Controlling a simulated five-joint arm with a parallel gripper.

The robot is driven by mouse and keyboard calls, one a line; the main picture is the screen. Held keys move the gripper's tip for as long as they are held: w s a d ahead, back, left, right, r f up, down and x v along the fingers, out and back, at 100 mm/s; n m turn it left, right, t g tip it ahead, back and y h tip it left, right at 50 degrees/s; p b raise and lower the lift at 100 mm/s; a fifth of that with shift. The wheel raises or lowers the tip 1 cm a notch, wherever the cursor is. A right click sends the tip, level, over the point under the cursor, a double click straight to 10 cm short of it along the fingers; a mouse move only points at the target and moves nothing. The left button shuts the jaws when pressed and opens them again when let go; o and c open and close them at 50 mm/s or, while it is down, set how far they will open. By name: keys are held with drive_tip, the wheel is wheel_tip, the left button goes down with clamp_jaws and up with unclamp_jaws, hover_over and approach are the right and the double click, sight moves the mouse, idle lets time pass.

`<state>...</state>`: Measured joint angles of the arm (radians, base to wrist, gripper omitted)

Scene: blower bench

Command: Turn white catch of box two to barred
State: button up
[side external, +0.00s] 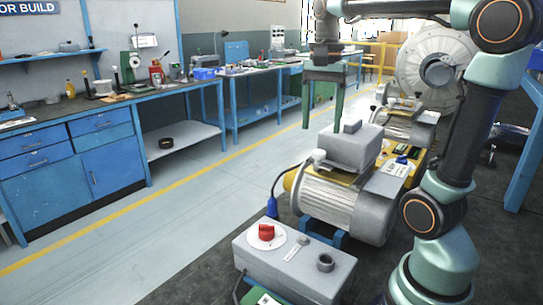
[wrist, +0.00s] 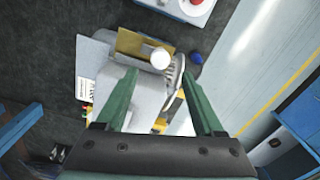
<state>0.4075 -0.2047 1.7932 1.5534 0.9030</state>
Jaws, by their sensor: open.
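A white round knob (side external: 318,155), which looks like the white catch, sits at the left side of a grey box (side external: 352,147) on the near motor. In the wrist view the white knob (wrist: 160,57) shows beside a brass-coloured plate (wrist: 131,44), just beyond and between my fingertips. I cannot read any box number or barred mark. My gripper (side external: 323,105) points down above the grey box, apart from it. Its green fingers are spread and empty, and they also show in the wrist view (wrist: 160,74).
A grey box (side external: 290,270) with a red knob (side external: 266,232) on a white disc stands in front. A blue plug (side external: 272,207) and dark cable lie beside the near motor (side external: 335,205). A second motor and a round blower (side external: 437,72) stand behind. The left floor (side external: 150,240) is clear.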

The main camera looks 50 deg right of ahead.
sight(319, 151)
wheel_tip(319, 151, down, 6)
drive_tip(key=shift+f, duration=0.1)
idle(0.4)
clamp_jaws()
